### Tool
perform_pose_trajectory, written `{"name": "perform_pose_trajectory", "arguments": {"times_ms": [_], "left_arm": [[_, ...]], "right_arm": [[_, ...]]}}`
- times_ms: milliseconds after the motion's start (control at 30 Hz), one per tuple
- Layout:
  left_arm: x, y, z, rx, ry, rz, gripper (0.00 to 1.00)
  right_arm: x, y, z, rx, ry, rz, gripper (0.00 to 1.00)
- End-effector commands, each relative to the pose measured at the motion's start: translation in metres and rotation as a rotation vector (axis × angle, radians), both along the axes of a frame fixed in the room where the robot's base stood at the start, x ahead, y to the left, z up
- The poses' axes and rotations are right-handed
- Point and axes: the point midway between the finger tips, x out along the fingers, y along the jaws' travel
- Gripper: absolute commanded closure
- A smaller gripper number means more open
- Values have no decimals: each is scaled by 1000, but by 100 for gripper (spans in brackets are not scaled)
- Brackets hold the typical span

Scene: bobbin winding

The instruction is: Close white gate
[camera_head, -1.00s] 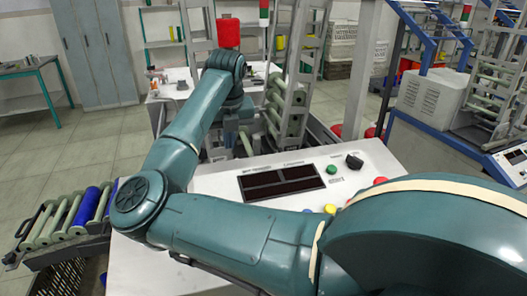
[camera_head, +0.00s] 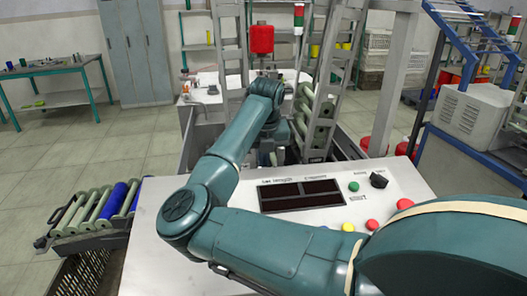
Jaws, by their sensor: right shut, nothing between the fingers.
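My right arm comes in from the right and reaches over the control panel (camera_head: 165,205) to the machine behind it. My right gripper (camera_head: 281,157) is at its far end, small and partly hidden by my wrist, pointing down between two pale ladder-like frames. It is shut and empty. The left frame (camera_head: 229,50) stands upright behind my wrist. The right frame (camera_head: 336,75) leans to the right, with green-ended bobbins (camera_head: 318,122) beside it. I cannot tell for sure which part is the white gate, or whether my gripper touches it. My left gripper is not in view.
The panel carries dark displays (camera_head: 300,195), a black knob (camera_head: 379,180) and coloured buttons. A rack of blue and pale bobbins (camera_head: 98,212) is at the left. A grey post (camera_head: 394,85) rises at the right.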

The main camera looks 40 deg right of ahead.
Motion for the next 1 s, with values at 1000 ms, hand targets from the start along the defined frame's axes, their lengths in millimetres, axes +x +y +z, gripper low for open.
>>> {"name": "perform_pose_trajectory", "arguments": {"times_ms": [1000], "left_arm": [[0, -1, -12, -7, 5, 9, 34]], "right_arm": [[30, -20, -62, 0, -3, 1, 100]]}}
